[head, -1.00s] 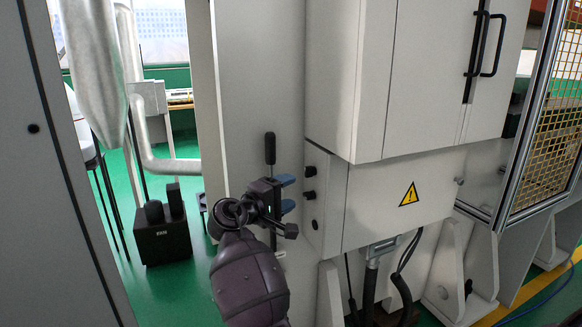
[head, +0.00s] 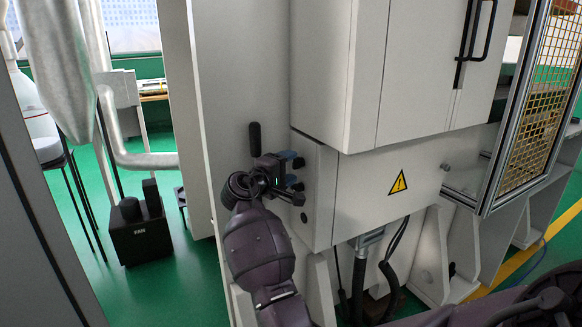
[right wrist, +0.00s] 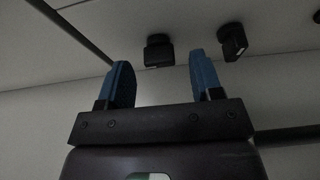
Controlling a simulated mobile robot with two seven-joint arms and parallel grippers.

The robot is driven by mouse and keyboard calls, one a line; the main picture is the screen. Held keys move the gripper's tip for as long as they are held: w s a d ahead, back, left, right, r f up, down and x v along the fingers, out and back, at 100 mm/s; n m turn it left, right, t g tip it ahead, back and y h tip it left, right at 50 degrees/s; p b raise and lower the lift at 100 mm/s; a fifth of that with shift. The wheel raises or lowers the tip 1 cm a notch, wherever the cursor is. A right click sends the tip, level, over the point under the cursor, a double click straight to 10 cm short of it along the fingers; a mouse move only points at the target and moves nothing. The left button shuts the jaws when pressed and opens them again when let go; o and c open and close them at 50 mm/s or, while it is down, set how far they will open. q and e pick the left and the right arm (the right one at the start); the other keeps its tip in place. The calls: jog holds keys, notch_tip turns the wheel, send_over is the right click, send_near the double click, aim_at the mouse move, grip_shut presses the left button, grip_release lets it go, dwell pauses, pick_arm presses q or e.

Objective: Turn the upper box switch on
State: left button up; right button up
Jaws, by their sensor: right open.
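The grey box (head: 375,200) with a yellow warning triangle hangs under a larger cabinet. Its left side carries small black switches. The upper box switch (head: 299,162) is partly covered by my right gripper (head: 291,168). This gripper is open, with its blue fingers one above the other close to that side. In the right wrist view the fingers (right wrist: 161,82) are apart and empty. One black knob (right wrist: 158,51) shows ahead of the gap, apart from the fingers. A second knob (right wrist: 231,41) lies beyond the right finger. The switch's on or off position cannot be told. My left gripper is not in view.
The large grey cabinet (head: 320,75) overhangs just above the box. A tall grey panel (head: 225,90) stands left of the gripper. A mesh guard (head: 540,110) is at the right. Cables (head: 385,265) hang below the box. A black unit (head: 140,230) stands on the green floor.

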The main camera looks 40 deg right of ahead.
jog(key=shift+w+d, duration=0.15)
jog(key=shift+d, duration=0.6)
jog(key=c, duration=0.9)
jog(key=shift+f+m+h+b, duration=0.4)
jog(key=shift+m+b, duration=0.5)
jog(key=shift+b, duration=0.05)
jog(key=shift+c, duration=0.2)
jog(key=m+h+b, duration=0.1)
jog(key=m+b, duration=0.1)
jog(key=shift+w+f+m, duration=0.1)
jog(key=shift+f+m, duration=0.05)
jog(key=shift+m, duration=0.25)
jog(key=shift+m+b, duration=0.4)
jog(key=shift+b, duration=0.15)
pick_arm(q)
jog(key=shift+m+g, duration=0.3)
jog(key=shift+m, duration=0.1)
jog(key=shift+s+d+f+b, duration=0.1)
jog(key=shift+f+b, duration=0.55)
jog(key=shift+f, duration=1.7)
pick_arm(e)
jog(key=shift+r+m+g+h, duration=0.25)
jog(key=shift+m+g+h, duration=0.25)
jog(key=shift+m, duration=0.5)
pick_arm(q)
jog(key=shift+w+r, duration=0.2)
pick_arm(e)
jog(key=shift+r, duration=0.1)
